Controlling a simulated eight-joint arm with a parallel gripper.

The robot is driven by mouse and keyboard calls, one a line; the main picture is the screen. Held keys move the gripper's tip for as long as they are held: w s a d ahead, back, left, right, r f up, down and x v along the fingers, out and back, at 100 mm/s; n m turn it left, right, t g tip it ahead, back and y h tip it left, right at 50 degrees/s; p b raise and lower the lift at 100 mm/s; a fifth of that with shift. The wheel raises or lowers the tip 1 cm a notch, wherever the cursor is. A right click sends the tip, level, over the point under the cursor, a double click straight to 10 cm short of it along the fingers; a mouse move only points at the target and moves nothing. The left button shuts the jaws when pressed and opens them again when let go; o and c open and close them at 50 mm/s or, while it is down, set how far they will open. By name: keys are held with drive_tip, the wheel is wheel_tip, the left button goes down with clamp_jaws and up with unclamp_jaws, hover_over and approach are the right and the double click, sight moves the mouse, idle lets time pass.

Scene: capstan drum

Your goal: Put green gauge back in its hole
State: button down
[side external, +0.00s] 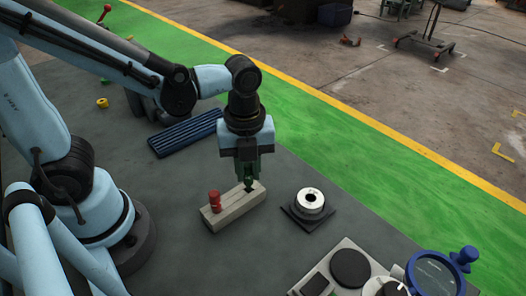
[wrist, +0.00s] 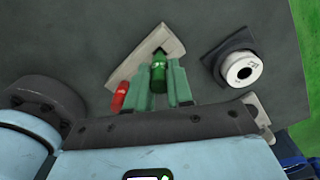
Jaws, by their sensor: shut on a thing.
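The green gauge (wrist: 158,74) is held upright between the two fingers of my gripper (wrist: 161,92) in the wrist view. In the side external view my gripper (side external: 249,172) points straight down over the right end of a beige block (side external: 232,209). The gauge's dark lower end (side external: 249,186) is at the block's top there. I cannot tell whether it is in the hole or just above it. The block also shows in the wrist view (wrist: 138,53). A red gauge (side external: 214,200) stands in the block's left end, beside my fingers in the wrist view (wrist: 119,97).
A silver ring (side external: 310,199) on a dark square base stands right of the block. A blue ribbed tray (side external: 186,132) lies behind. A panel with round knobs (side external: 350,268) and a blue-rimmed magnifier (side external: 435,274) are at front right. The bench before the block is clear.

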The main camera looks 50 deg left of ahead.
drive_tip(key=shift+f, duration=1.05)
idle(1.4)
drive_tip(key=c, duration=0.9)
unclamp_jaws()
drive_tip(key=shift+r, duration=6.1)
